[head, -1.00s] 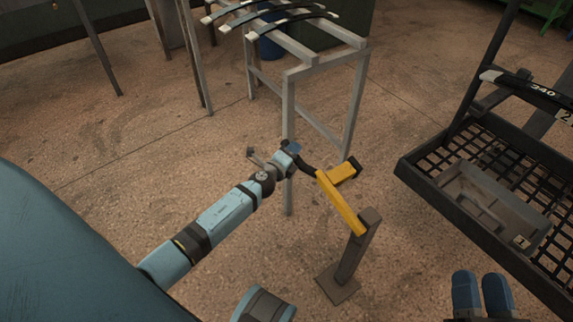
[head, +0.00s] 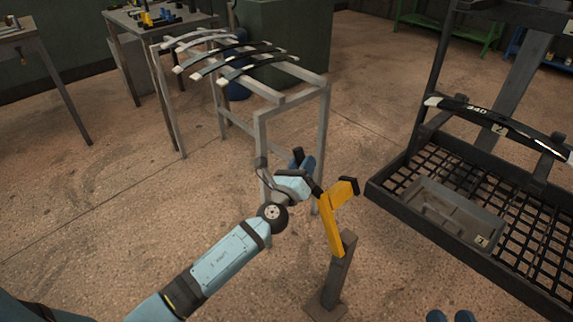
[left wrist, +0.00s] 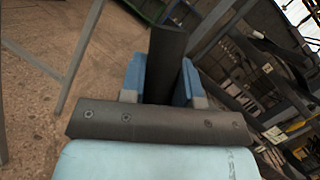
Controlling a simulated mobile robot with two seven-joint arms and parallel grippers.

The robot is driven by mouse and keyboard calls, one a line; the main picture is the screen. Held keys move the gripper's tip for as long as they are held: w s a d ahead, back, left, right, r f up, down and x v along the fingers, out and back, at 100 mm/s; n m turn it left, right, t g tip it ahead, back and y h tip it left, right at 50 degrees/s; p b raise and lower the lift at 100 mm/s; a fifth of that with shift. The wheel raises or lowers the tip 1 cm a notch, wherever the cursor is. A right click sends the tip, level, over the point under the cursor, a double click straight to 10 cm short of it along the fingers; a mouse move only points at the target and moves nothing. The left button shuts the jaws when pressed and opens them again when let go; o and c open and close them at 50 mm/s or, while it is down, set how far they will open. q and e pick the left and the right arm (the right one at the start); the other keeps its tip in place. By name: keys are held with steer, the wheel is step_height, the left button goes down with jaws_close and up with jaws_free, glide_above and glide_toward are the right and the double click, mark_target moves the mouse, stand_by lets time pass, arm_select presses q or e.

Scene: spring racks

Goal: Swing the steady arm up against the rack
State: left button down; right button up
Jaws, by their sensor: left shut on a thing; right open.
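The steady arm (head: 331,220) is a yellow angled bar on top of a dark post (head: 338,275) standing on the floor in the head view. Its short yellow branch, with a black end, points right toward the rack and is apart from it. My left gripper (head: 303,167) is at the arm's upper left end, shut on a dark handle (left wrist: 165,60) that stands between the blue fingers in the left wrist view. The black rack (head: 385,197) with a mesh base is at the right. My right gripper (head: 450,317) is open and empty at the bottom edge, mostly cut off.
A grey trestle (head: 291,108) bearing several leaf springs stands behind my left gripper. A grey tray (head: 450,213) lies on the rack's mesh, and a dark spring (head: 500,122) lies across the rack. Floor shows between the post and the rack.

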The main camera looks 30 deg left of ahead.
arm_select(q)
steer(key=s+d+r+m+h, duration=0.1)
steer(key=s+d+m, duration=0.1)
steer(key=d, duration=0.4)
steer(key=s+d+r+m+t+h, duration=0.1)
steer(key=s+d+r+m+h, duration=0.1)
steer(key=d+m, duration=0.3)
steer(key=shift+s+d+m+h, duration=0.3)
steer(key=shift+s+d, duration=0.45)
steer(key=shift+d, duration=0.25)
steer(key=shift+d, duration=0.1)
steer(key=c, duration=0.8)
jaws_free()
steer(key=shift+d, duration=0.1)
steer(key=shift+c, duration=0.2)
steer(key=shift+r, duration=0.1)
